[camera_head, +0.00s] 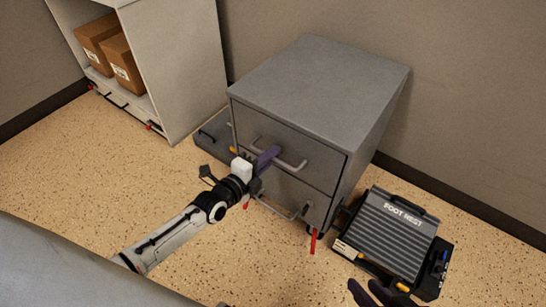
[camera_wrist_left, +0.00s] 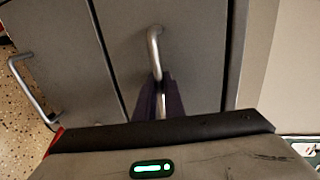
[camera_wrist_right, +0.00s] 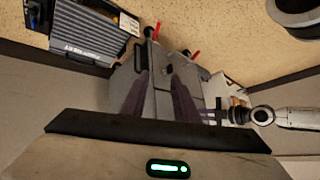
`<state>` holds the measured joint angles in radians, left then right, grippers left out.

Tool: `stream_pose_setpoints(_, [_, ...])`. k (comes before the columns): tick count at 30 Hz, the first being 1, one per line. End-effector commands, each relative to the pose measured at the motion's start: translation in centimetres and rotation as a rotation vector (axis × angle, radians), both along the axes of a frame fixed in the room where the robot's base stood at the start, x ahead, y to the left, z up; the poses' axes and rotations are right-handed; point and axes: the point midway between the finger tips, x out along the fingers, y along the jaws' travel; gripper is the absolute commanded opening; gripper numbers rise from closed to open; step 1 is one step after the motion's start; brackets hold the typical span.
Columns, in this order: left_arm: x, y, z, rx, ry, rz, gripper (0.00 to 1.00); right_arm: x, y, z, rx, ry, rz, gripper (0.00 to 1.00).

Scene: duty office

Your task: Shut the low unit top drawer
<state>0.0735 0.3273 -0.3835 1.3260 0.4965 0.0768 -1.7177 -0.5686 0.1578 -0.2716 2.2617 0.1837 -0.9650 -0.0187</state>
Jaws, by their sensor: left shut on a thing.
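The low unit is a grey two-drawer cabinet (camera_head: 320,75) against the wall. Its top drawer (camera_head: 312,143) looks flush or nearly flush with the cabinet body; a small gap cannot be told. My left gripper (camera_head: 274,154) is in front of it, with dark purple fingers shut on the drawer's metal bar handle (camera_head: 292,165). The left wrist view shows the handle (camera_wrist_left: 153,42) running between those fingers, which partly hide it. My right gripper (camera_head: 370,292) is at the bottom edge of the head view, apart from the cabinet. Its fingers stand apart and empty in the right wrist view (camera_wrist_right: 160,85).
The lower drawer handle (camera_head: 275,208) is below. Red-levered casters (camera_head: 313,240) stick out at the cabinet's base. A foot rest (camera_head: 395,235) lies on the floor to the right. A white shelf unit (camera_head: 180,70) with cardboard boxes (camera_head: 122,63) stands left. Speckled floor in front is clear.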

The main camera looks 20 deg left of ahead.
Motion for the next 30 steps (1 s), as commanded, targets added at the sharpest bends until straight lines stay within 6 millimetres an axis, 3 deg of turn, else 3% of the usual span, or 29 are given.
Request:
stream_pose_setpoints(1, [0.3, -0.1, 0.3, -0.003, -0.006, 0.000, 0.11, 0.0, 0.0, -0.1, 0.000, 0.000, 0.000, 0.28])
stream_pose_setpoints(4, [0.3, -0.1, 0.3, -0.002, -0.005, 0.000, 0.28, 0.0, 0.0, -0.1, 0.000, 0.002, 0.000, 0.28])
stream_pose_setpoints(14, [0.0, 0.0, 0.3, -0.001, -0.003, 0.000, 0.28, 0.1, 0.0, 0.3, -0.001, 0.000, -0.001, 0.28])
stream_pose_setpoints(30, [-8.4, 2.3, 2.2, -0.001, -0.002, -0.001, 0.28, -0.4, -2.0, 2.7, 0.018, -0.094, -0.112, 0.28])
